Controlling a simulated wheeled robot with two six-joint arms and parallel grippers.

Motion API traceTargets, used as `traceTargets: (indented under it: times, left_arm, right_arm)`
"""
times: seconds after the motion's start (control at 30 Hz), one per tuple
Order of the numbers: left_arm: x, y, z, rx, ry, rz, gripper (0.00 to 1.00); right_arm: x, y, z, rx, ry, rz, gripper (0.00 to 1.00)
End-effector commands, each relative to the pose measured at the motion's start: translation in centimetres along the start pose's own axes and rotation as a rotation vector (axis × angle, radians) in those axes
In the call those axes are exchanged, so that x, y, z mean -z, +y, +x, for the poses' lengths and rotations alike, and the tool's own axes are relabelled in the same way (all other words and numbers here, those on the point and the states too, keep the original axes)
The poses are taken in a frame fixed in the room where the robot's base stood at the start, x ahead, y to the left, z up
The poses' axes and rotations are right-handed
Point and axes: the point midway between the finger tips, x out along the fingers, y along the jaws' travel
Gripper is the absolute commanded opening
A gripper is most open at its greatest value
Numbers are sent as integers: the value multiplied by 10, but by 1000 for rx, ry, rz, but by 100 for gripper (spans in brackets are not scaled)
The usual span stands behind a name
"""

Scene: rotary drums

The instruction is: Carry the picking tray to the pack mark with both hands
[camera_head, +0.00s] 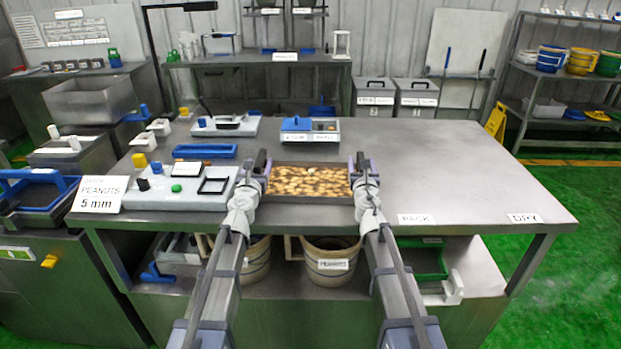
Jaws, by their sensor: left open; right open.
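The picking tray (308,198) is a shallow dark metal tray of peanuts on the steel table, near its front edge. My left gripper (262,168) is open at the tray's left end. My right gripper (357,165) is open at the tray's right end. I cannot tell whether the fingers touch the tray or its handles, as the grippers partly hide the ends. The pack mark (416,219) is a white label reading PACK on the table's front edge, to the right of the tray.
The table (450,165) is bare to the right of the tray, up to a DRY label (523,218). A grey control panel (180,190) and a PEANUTS 5 mm sign (98,194) stand left. A blue-topped scale (310,130) is behind the tray. Buckets (331,262) sit below.

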Motion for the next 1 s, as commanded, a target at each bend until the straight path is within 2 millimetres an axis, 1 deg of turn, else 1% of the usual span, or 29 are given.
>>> traceTargets:
  times: [0.03, 0.1, 0.33, 0.37, 0.9, 0.93, 1.0]
  left_arm:
    - [0, 0, 6, 0, 0, 0, 65]
    - [0, 0, 8, 0, 0, 0, 65]
    - [0, 0, 8, 0, 0, 0, 65]
    - [0, 0, 8, 0, 0, 0, 63]
    - [0, 0, 7, 1, 0, 0, 2]
    - [0, 0, 7, 1, 0, 0, 0]
    - [0, 0, 7, 1, 0, 0, 0]
  right_arm:
    - [0, 0, 6, 0, 0, 0, 65]
    - [0, 0, 8, 0, 0, 0, 65]
    - [0, 0, 8, 0, 0, 0, 65]
    - [0, 0, 8, 0, 0, 0, 63]
    - [0, 0, 7, -1, 0, 0, 2]
    - [0, 0, 7, -1, 0, 0, 0]
    - [0, 0, 7, -1, 0, 0, 0]
